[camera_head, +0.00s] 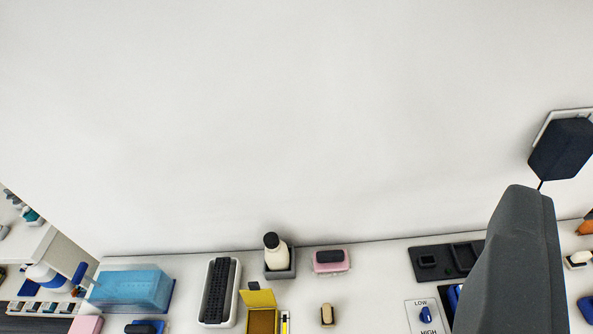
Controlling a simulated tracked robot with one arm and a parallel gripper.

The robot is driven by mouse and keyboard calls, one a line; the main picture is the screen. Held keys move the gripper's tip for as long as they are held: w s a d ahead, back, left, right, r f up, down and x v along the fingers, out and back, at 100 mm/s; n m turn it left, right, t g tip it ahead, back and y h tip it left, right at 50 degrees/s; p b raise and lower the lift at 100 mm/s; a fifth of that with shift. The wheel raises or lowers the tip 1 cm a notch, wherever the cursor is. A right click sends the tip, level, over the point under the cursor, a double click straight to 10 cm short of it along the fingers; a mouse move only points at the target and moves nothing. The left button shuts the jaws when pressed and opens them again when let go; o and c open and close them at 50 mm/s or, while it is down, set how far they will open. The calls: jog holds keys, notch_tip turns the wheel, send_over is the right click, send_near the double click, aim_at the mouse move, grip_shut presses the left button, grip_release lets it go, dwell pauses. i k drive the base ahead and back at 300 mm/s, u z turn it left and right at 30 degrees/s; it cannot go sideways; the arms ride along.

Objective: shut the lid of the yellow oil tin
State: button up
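The yellow oil tin (263,321) stands on the white counter at the bottom of the view, left of centre, cut off by the frame's lower edge. Its lid (258,298) is open, raised at the tin's back side, with a small dark piece at its top edge. The inside of the tin looks brownish yellow. A large dark grey part of mine, which looks like my gripper (515,262), fills the lower right, well to the right of the tin and apart from it. Its fingertips cannot be made out.
A blue clear bin (130,287) stands left.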

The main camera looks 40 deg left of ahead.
aim_at(254, 295)
jog(key=u, duration=0.15)
jog(key=k, duration=1.65)
jog(key=u, duration=0.5)
jog(key=i, duration=1)
jog(key=u, duration=0.45)
jog(key=i, duration=0.65)
